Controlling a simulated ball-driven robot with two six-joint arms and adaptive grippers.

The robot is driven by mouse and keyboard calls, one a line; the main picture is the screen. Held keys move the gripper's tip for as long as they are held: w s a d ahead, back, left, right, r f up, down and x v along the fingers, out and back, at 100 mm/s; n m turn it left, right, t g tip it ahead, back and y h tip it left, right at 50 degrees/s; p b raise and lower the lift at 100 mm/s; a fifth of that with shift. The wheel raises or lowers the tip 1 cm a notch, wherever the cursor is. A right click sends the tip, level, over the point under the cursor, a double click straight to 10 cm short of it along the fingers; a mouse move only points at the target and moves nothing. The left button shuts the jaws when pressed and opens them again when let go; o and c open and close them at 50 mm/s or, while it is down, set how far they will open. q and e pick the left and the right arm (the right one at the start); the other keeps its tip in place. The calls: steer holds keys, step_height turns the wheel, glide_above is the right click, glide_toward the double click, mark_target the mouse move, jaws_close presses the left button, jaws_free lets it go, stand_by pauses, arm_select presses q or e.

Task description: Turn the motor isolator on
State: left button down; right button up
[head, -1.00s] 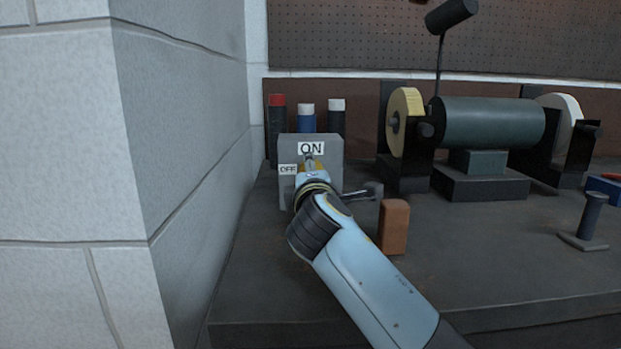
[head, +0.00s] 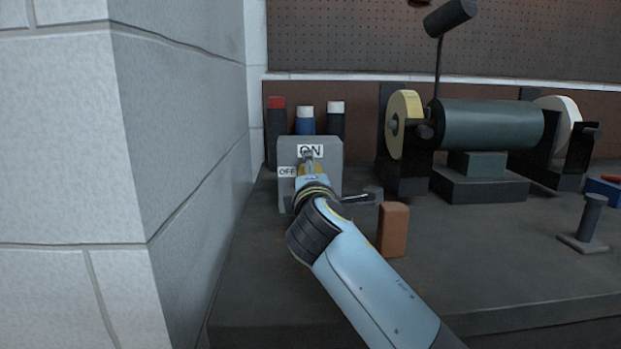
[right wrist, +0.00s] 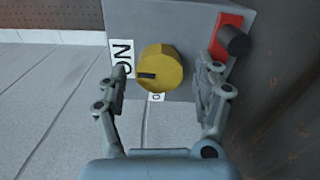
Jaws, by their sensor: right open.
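The motor isolator is a grey box (head: 328,150) with an ON label (head: 318,150) at its top and an OFF label (head: 287,172) at its left. In the right wrist view its yellow knob (right wrist: 165,72) shows, with a black mark on the side facing the ON label (right wrist: 122,62). My right gripper (right wrist: 160,80) is open, one finger on each side of the knob, with visible gaps to it. In the head view my right gripper (head: 307,160) is in front of the box and hides most of the knob. My left gripper is not in view.
A red plate with a black cylinder (right wrist: 232,42) sits on the box beside the right-hand finger. A brown block (head: 393,230) stands right of my arm. Several capped cylinders (head: 305,121) stand behind the box. A bench grinder (head: 490,122) is at right; a wall (head: 185,130) is at left.

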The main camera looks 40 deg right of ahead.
steer(key=v, duration=0.7)
steer(key=shift+s+a, duration=0.1)
steer(key=shift+s, duration=0.05)
